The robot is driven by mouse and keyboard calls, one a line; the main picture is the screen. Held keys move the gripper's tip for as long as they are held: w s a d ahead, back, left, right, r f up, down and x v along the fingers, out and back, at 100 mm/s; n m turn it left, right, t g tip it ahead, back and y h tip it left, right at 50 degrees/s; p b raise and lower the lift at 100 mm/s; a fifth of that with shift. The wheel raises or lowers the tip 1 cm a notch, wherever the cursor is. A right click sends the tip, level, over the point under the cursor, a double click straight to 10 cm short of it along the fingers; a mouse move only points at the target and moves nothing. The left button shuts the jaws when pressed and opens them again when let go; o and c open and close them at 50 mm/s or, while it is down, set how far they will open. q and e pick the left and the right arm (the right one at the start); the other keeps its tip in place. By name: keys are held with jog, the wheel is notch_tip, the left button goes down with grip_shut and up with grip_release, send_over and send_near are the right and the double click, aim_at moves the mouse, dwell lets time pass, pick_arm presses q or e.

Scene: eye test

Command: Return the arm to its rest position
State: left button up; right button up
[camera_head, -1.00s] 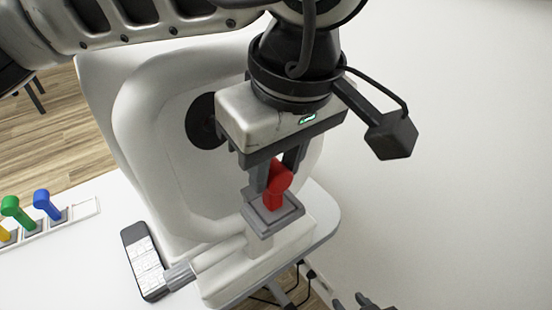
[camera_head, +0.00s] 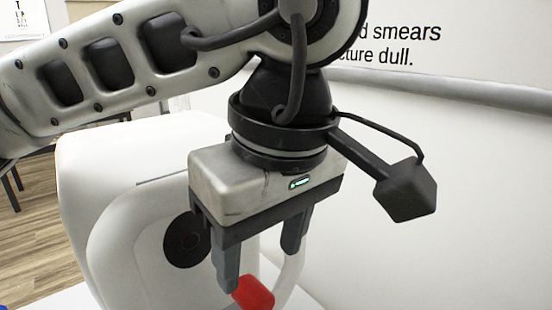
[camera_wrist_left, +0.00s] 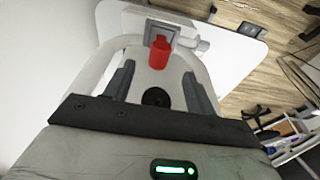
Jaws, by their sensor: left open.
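My left gripper (camera_head: 260,268) comes in from the left on its arm in the head view and points down. Its two fingers are spread, with nothing held between them. A red rounded handle piece (camera_head: 253,292) shows at the bottom edge of the head view, partly behind one fingertip. In the left wrist view the open left gripper (camera_wrist_left: 158,74) has the red piece (camera_wrist_left: 158,52) beyond its fingertips, apart from them. The red piece stands on a grey square holder (camera_wrist_left: 150,28). My right gripper is not in view.
A white rounded machine (camera_head: 80,190) with a dark round disc (camera_head: 186,240) stands behind the gripper. A white wall with a printed text panel (camera_head: 460,50) is at the right. The wrist view shows a white tabletop (camera_wrist_left: 236,55) and wooden floor (camera_wrist_left: 262,80).

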aim_at(255, 291)
pick_arm(q)
jog(key=p+v, duration=0.1)
jog(key=v, duration=0.8)
jog(key=shift+r, duration=0.3)
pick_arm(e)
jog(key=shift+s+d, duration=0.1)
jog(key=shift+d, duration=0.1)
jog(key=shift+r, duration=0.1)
pick_arm(q)
jog(key=x, duration=1.4)
jog(key=shift+f, duration=0.3)
jog(key=shift+a+f, duration=0.1)
jog(key=shift+f, duration=0.25)
jog(key=shift+w+f, duration=0.1)
jog(key=shift+f, duration=0.25)
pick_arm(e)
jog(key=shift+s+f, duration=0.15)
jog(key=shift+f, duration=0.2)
